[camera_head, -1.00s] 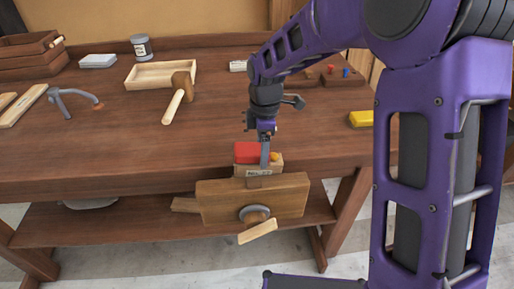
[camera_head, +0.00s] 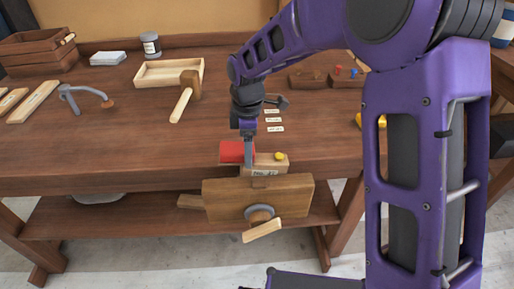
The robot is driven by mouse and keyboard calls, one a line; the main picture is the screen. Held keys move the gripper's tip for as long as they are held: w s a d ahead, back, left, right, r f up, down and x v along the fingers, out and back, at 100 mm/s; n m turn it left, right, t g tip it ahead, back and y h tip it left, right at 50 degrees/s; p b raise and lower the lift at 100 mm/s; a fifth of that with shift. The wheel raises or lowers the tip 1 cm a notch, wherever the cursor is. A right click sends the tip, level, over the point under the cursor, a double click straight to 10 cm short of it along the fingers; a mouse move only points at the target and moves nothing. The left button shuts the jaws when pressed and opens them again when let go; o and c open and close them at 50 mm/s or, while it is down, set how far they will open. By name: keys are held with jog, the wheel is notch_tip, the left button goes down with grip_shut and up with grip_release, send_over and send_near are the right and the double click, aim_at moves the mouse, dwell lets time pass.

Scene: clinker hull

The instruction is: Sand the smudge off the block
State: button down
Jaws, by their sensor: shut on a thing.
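A pale wooden block (camera_head: 271,160) sits at the bench's front edge, above the jaws of a wooden vise (camera_head: 294,198). A small yellow-orange spot (camera_head: 280,156) shows at its right end; I cannot tell if this is the smudge. A red sanding block (camera_head: 230,152) lies at the left end of the pale block and overhangs it to the left. My gripper (camera_head: 248,162) points down and is shut on the red block; its fingers hide part of both. I cannot tell whether the red block's underside touches the wood.
Small white cards (camera_head: 275,129) lie behind my gripper. A mallet (camera_head: 184,97), a shallow wooden tray (camera_head: 150,74) and a metal holdfast (camera_head: 70,100) lie further left. A yellow item (camera_head: 382,121) is partly hidden by my arm. The bench left of the vise is clear.

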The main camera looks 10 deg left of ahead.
jog(key=shift+s+a, duration=0.2)
jog(key=shift+a, duration=0.25)
jog(key=shift+r+p, duration=0.35)
jog(key=shift+r, duration=0.1)
notch_tip(320, 180, up, 3)
jog(key=shift+w+f+p, duration=0.1)
jog(key=shift+f+p, duration=0.1)
jog(key=shift+p, duration=0.45)
jog(key=shift+d+r, duration=0.15)
jog(key=shift+r, duration=1.15)
jog(key=shift+d+r, duration=0.1)
jog(key=shift+r, duration=1.4)
